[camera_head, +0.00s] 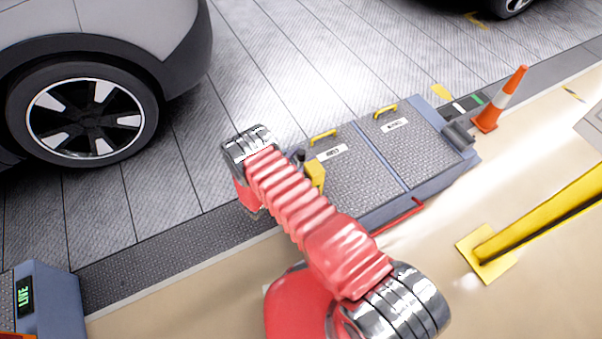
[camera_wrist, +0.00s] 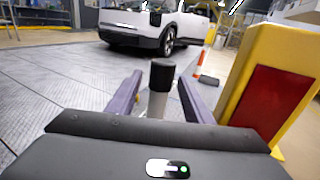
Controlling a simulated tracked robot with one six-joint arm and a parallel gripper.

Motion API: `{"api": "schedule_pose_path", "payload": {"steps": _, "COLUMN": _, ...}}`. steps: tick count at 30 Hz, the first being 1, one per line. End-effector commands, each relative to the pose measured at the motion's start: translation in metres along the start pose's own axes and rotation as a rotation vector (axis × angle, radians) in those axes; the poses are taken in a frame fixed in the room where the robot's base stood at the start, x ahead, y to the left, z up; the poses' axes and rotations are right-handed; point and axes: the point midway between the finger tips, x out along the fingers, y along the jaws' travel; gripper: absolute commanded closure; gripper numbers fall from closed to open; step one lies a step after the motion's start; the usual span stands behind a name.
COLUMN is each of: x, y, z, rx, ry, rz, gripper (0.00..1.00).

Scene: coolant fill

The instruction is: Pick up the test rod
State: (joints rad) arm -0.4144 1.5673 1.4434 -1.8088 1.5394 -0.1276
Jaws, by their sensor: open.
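The likely test rod (camera_wrist: 161,78) stands upright in the wrist view, with a black cap on a pale grey shaft. My gripper (camera_wrist: 159,82) is open, its two purple-grey fingers to the left and right of the rod. A gap shows on each side, so neither finger seems to touch it. The rod's lower end is hidden behind my gripper's dark body. In the head view my arm hides my gripper's fingers, and I cannot clearly make out the rod there.
A yellow block with a red panel (camera_wrist: 269,97) stands close on the right in the wrist view. Two lidded panels with yellow handles (camera_head: 325,138) lie beyond my arm. An orange cone (camera_head: 500,102), a yellow rail (camera_head: 540,220) and a parked car (camera_head: 95,75) stand around.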

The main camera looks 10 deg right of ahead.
Motion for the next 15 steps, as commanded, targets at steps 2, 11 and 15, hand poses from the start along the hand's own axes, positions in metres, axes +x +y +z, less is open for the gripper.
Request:
{"api": "schedule_pose_path", "payload": {"steps": 2, "x": -0.0001, "y": 0.0001, "z": 0.0001, "rx": 0.000, "ry": 0.000, "rz": 0.000, "gripper": 0.54}}
{"api": "schedule_pose_path", "payload": {"steps": 11, "x": -0.0002, "y": 0.0001, "z": 0.0002, "rx": 0.000, "ry": 0.000, "rz": 0.000, "gripper": 0.60}}
{"api": "schedule_pose_path", "payload": {"steps": 15, "x": -0.0002, "y": 0.0001, "z": 0.0002, "rx": 0.000, "ry": 0.000, "rz": 0.000, "gripper": 0.70}}
